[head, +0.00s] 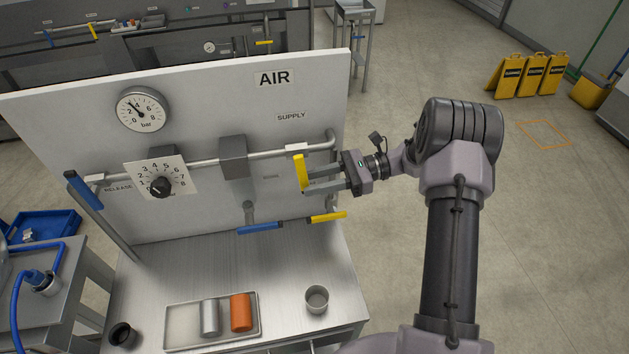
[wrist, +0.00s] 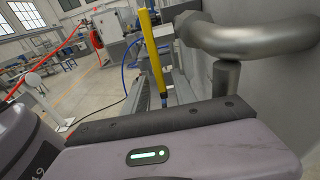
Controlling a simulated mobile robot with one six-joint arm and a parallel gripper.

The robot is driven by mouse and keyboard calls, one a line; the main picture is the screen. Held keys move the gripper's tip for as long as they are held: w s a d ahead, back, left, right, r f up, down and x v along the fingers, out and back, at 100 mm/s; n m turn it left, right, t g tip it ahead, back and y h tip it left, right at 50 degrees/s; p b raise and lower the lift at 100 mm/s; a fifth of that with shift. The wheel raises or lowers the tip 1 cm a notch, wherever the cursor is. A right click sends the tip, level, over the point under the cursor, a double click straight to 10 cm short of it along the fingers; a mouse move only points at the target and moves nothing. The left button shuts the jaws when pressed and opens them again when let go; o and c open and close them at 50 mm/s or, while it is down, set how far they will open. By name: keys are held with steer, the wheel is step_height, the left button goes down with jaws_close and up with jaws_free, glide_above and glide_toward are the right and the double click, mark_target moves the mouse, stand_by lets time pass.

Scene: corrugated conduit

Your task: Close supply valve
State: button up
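The supply valve's yellow handle (head: 300,173) hangs down from a white fitting on the pipe, under the SUPPLY label (head: 291,116) on the right of the white panel. My gripper (head: 308,181) reaches in from the right, with its fingertips at the handle's lower part. Its two grey fingers stand apart, with a gap between them. I cannot tell whether the handle lies between the fingers or touches them. In the wrist view the yellow handle (wrist: 154,50) stands upright beyond my gripper's body, its lower end close to grey metal parts.
Left on the panel are a blue RELEASE lever (head: 84,190), a numbered dial (head: 159,186) and a pressure gauge (head: 141,109). Below are a blue lever (head: 260,228) and a yellow lever (head: 327,217). A tray (head: 182,340) with two cylinders and a metal cup (head: 316,299) stand on the bench.

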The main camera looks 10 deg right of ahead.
steer(key=shift+d, duration=0.1)
steer(key=d+r, duration=0.2)
steer(key=d, duration=1.5)
steer(key=shift+c, duration=0.6)
steer(key=a+r+n+g+h+p, duration=0.1)
steer(key=a+r+n+h+p, duration=0.1)
steer(key=n, duration=0.1)
steer(key=s+a+r+n+g+h+p, duration=0.1)
steer(key=a+n+h+p, duration=0.1)
steer(key=n, duration=0.1)
steer(key=s+a+r+n+h+p, duration=0.1)
steer(key=a+r+n+h+p, duration=0.1)
steer(key=n, duration=0.1)
steer(key=shift+a+r+n+g+h+p, duration=0.1)
steer(key=shift+r+n+g+h+p, duration=0.2)
steer(key=shift+r+g, duration=0.1)
jaws_close()
steer(key=w+a+r+n+t+h+p, duration=0.1)
steer(key=a+r+n+t+h+p, duration=0.2)
steer(key=r+n+h, duration=0.4)
steer(key=a+f+p, duration=0.1)
steer(key=a+f, duration=0.2)
steer(key=f, duration=0.3)
steer(key=w+a+f+n, duration=0.1)
steer(key=a+f, duration=0.3)
steer(key=f, duration=0.2)
steer(key=shift+f+y+p, duration=0.2)
steer(key=shift+y+p, duration=0.2)
